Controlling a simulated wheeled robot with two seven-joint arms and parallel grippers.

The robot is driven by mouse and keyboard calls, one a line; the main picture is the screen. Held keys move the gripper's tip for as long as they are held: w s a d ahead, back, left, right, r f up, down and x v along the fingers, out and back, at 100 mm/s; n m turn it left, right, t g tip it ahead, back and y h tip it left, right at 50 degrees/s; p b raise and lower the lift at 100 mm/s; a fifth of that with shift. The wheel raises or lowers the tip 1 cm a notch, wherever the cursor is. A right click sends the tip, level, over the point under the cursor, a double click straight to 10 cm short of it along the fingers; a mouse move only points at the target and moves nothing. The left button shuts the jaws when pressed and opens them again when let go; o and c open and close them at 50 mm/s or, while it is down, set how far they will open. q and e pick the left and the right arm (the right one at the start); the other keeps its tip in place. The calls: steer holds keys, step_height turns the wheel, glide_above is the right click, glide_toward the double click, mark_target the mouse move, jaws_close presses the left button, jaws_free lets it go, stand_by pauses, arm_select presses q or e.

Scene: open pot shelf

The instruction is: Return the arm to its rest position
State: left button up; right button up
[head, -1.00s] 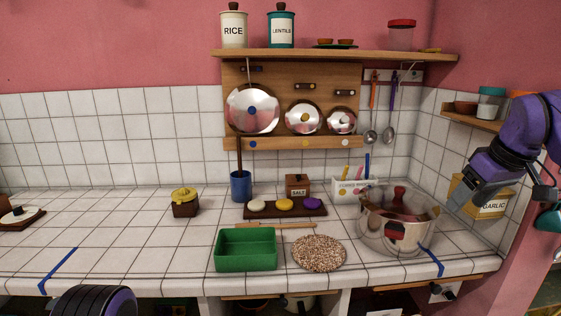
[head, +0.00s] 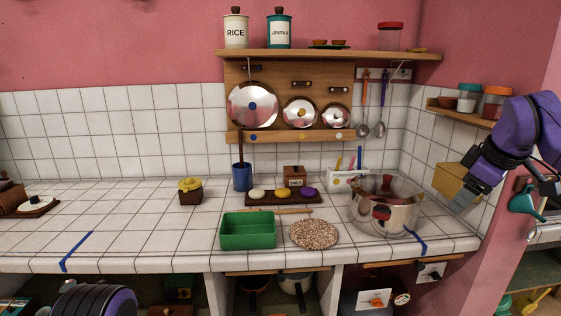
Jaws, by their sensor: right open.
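My right arm comes in from the right edge in the head view. Its gripper (head: 462,201) is open and empty, in the air right of the steel pot (head: 388,217) and in front of the yellow box (head: 449,180), which it partly covers. The pot stands on the counter with a lid with a red knob (head: 387,182) on it; the gripper is apart from it. A part of my left arm shows at the bottom left, but the left gripper is not in view.
A green tray (head: 248,244) and a speckled round mat (head: 314,233) lie on the tiled counter (head: 130,222). Lids hang on the wooden rack (head: 343,73). A small corner shelf (head: 452,114) is near my right arm. The counter's left half is mostly clear.

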steer(key=w+a+f+n+t+h, duration=0.1)
steer(key=w+a+f+n+h, duration=0.15)
steer(key=f+n, duration=0.5)
steer(key=w+a+f+n+t+h, duration=0.1)
steer(key=w+a+f+n+h, duration=0.2)
steer(key=n, duration=0.8)
steer(key=s+a+f+n+t, duration=0.1)
steer(key=s+a+f+n, duration=0.15)
steer(key=f+n, duration=0.45)
steer(key=s+a+f+n, duration=0.2)
steer(key=a+f+n, duration=0.1)
steer(key=f+n, duration=0.35)
steer(key=s+a+f+n+t, duration=0.1)
steer(key=s+a+f+n, duration=0.15)
steer(key=f+n, duration=0.45)
steer(key=s+a+f+n+g+y, duration=0.1)
steer(key=s+f+n+g+y, duration=0.15)
steer(key=s+f+n, duration=1.2)
steer(key=s+d+f+n+g, duration=0.1)
steer(key=s+d+f+n, duration=0.1)
steer(key=s, duration=0.8)
steer(key=s+d+f+n+g, duration=0.2)
steer(key=s+d+f, duration=0.2)
steer(key=s, duration=0.6)
step_height(320, 180, down, 2)
